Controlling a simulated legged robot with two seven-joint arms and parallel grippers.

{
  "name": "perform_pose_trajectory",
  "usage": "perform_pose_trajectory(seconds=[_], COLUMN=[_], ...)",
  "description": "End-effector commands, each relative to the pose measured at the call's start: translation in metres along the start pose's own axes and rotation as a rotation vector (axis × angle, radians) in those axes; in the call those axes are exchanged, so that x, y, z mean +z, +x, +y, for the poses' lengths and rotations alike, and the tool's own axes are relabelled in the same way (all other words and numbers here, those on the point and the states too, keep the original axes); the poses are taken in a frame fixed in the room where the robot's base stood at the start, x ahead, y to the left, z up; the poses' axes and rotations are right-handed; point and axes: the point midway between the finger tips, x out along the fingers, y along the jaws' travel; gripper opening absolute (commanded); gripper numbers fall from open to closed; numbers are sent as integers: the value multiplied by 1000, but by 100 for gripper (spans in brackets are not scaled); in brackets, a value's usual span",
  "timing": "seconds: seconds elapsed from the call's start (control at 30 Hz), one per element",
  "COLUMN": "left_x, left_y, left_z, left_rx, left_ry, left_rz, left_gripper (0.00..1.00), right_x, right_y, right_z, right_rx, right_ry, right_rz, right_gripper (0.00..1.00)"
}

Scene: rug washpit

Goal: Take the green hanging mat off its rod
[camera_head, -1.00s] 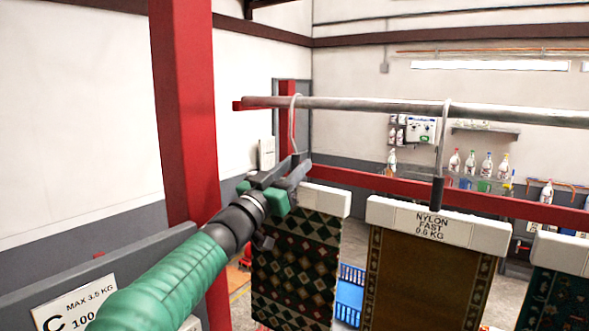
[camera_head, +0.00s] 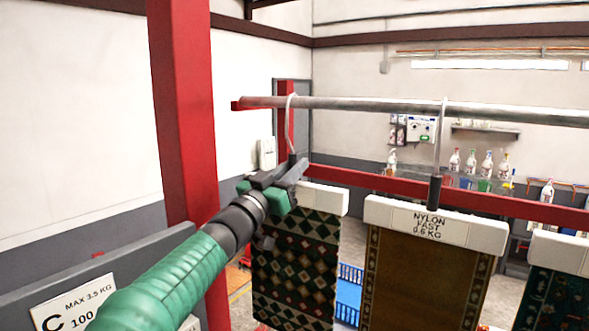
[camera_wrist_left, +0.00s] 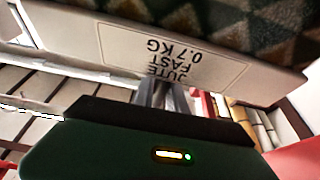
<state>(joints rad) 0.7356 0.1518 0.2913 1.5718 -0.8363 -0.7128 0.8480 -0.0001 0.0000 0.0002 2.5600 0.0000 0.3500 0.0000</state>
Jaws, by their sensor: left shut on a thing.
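The dark green mat (camera_head: 295,265) with a diamond pattern hangs from a white clamp bar (camera_head: 325,199) at the left end of the row. Its wire hook (camera_head: 289,130) still loops over the grey rod (camera_head: 385,104). My left gripper (camera_head: 298,168) is shut at the base of that hook, just above the bar; its fingers hide the grip point. In the left wrist view the bar (camera_wrist_left: 200,60) reads JUTE FAST 0.7 KG, upside down, with the patterned mat (camera_wrist_left: 235,22) beyond it. My right gripper is not in view.
A brown mat (camera_head: 420,285) labelled NYLON FAST 0.6 KG hangs close on the right, with a teal mat (camera_head: 555,298) further right. A red post (camera_head: 182,120) stands left, near my arm. A red beam (camera_head: 400,185) runs behind the hangers. A blue crate (camera_head: 348,298) is below.

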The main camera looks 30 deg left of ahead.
Motion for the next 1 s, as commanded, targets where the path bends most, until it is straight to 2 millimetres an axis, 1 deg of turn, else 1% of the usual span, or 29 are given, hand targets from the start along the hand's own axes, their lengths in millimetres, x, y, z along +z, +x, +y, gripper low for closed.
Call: perform_pose_trajectory(seconds=[0.47,0.57,1.0], left_x=[-1,-4,-32], left_y=[0,1,11], left_z=[0,1,1], left_rx=[2,2,2], left_ry=[0,1,0], left_rz=[3,6,3], left_gripper=[0,0,0], right_x=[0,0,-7], right_y=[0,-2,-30], right_z=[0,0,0], right_rx=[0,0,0], right_ry=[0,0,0], right_rz=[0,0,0], right_gripper=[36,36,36])
